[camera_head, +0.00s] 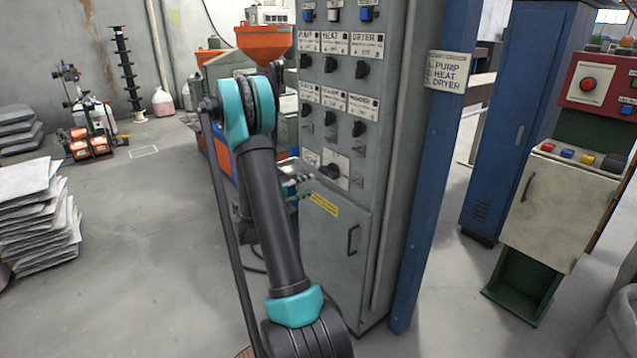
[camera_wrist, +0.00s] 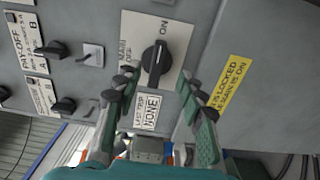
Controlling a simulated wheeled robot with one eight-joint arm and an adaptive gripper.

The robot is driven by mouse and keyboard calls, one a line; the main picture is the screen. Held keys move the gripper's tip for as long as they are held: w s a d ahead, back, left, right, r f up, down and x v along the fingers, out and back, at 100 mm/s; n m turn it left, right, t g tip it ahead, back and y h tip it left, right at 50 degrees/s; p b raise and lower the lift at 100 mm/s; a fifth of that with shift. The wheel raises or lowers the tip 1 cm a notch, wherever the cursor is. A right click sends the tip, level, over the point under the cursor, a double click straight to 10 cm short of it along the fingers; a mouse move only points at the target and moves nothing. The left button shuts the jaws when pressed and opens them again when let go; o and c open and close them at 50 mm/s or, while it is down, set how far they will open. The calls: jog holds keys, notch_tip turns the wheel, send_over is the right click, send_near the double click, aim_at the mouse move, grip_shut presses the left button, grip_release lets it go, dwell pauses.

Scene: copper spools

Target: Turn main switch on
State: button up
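The main switch is a black rotary knob (camera_wrist: 156,62) on a pale plate (camera_wrist: 178,40) with "MAIN", "OFF" and "ON" lettering. Its ridge runs roughly up and down in the wrist view, with "ON" lettering above it and "OFF" to its left. The switch also shows low on the grey cabinet in the head view (camera_head: 332,171). My gripper (camera_wrist: 158,82) is open, its two fingers apart below and on either side of the knob, with nothing between them. I cannot tell whether a fingertip touches the panel. In the head view my gripper (camera_head: 292,184) is partly hidden by my arm.
The grey cabinet (camera_head: 338,235) has rows of other knobs above the switch, labelled pump, heat and dryer. Several smaller knobs (camera_wrist: 52,50) sit left in the wrist view. A yellow label (camera_wrist: 232,85) lies right of my gripper. A blue post (camera_head: 430,190) stands beside the cabinet.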

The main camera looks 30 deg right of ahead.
jog(key=shift+a, duration=1.15)
jog(key=shift+s, duration=0.1)
jog(key=s+a+f+t+y, duration=0.1)
jog(key=s+a+f+y, duration=0.2)
jog(key=s+a+y, duration=0.6)
jog(key=s+a+f+t+y, duration=0.2)
jog(key=s+a+f+y, duration=0.2)
jog(key=s+a+y, duration=0.5)
jog(key=s+a, duration=0.6)
jog(key=a, duration=0.6)
jog(key=shift+s+a+f+m, duration=0.15)
jog(key=shift+s+f+m, duration=0.1)
jog(key=shift+m, duration=0.15)
jog(key=shift+c, duration=0.3)
jog(key=shift+c, duration=0.4)
